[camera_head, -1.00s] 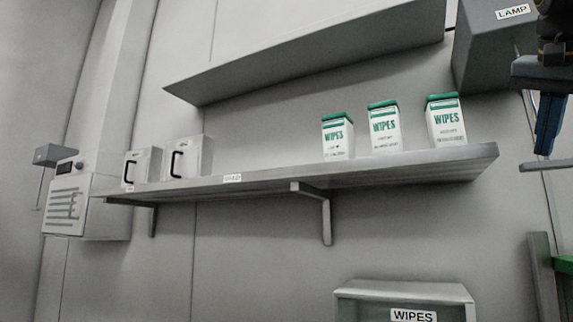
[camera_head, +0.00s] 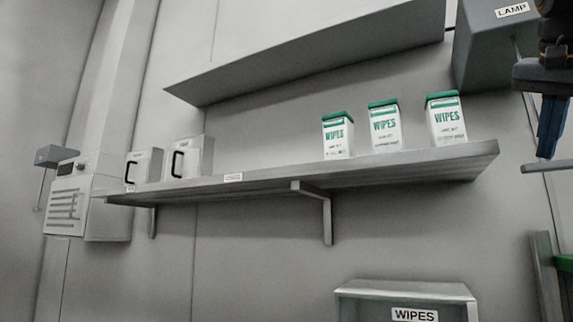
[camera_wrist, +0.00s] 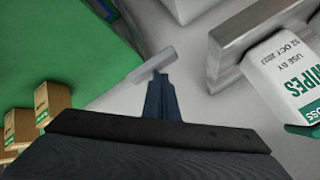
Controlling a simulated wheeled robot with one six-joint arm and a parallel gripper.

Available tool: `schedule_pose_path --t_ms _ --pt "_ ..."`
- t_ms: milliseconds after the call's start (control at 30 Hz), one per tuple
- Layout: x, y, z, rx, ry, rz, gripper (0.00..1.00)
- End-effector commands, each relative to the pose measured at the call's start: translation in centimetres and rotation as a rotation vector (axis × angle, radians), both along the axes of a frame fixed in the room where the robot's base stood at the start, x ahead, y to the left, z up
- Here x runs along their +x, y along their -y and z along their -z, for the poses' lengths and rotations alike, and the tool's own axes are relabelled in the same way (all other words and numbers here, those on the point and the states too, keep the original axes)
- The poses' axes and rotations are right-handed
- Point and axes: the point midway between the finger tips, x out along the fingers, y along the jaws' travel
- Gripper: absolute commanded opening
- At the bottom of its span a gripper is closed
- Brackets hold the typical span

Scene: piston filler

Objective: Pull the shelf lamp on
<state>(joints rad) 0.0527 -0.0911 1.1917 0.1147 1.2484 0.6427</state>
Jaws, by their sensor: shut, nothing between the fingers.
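The grey lamp box (camera_head: 490,55), labelled LAMP, is at the top right in the head view. A thin cord (camera_head: 517,46) hangs from it and passes behind my gripper. My gripper (camera_head: 547,150) is at the right edge, below and right of the box, with its blue fingers pointing down and shut. A pale grey bar (camera_head: 545,166) lies across the fingertips. It also shows in the wrist view (camera_wrist: 148,66), just beyond the shut fingers (camera_wrist: 160,90). I cannot tell whether the bar touches them or hangs from the cord.
A wall shelf (camera_head: 270,182) carries several white wipes boxes with green lids (camera_head: 385,128) and two pale containers (camera_head: 186,158) with black handles. A WIPES bin (camera_head: 405,292) is below. At the far left is a vented unit (camera_head: 66,206) near another small grey box (camera_head: 56,155).

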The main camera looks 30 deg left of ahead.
Motion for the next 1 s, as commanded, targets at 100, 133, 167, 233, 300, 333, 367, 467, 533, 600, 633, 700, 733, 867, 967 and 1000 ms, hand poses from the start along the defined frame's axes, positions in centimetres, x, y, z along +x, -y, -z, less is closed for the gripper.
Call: schedule_pose_path --t_ms 100,133,167,233,300,333,367,467,533,600,633,700,733,867,967,1000 --pt "0.0 0.0 0.2 0.0 -0.001 0.0 0.0" --pt "0.0 0.0 0.2 0.0 -0.001 -0.001 0.0" --pt "0.0 0.0 0.3 0.0 -0.001 -0.001 0.0" --pt "0.0 0.0 0.3 0.0 -0.001 0.0 0.0" --pt "0.0 0.0 0.4 0.0 -0.001 0.0 0.0" --pt "0.0 0.0 0.5 0.0 -0.001 0.0 0.0" --pt "0.0 0.0 0.5 0.0 -0.001 0.0 0.0" --pt "0.0 0.0 0.6 0.0 -0.001 0.0 0.0" --pt "0.0 0.0 0.7 0.0 -0.001 0.0 0.0" --pt "0.0 0.0 0.8 0.0 -0.001 0.0 0.0" --pt "0.0 0.0 0.7 0.0 -0.001 0.0 0.0" --pt "0.0 0.0 0.7 0.0 -0.001 0.0 0.0" --pt "0.0 0.0 0.7 0.0 -0.001 0.0 0.0" --pt "0.0 0.0 0.4 0.0 -0.001 0.0 0.0" --pt "0.0 0.0 -0.1 0.0 -0.001 0.0 0.0" --pt "0.0 0.0 -0.4 0.0 -0.001 0.0 0.0"
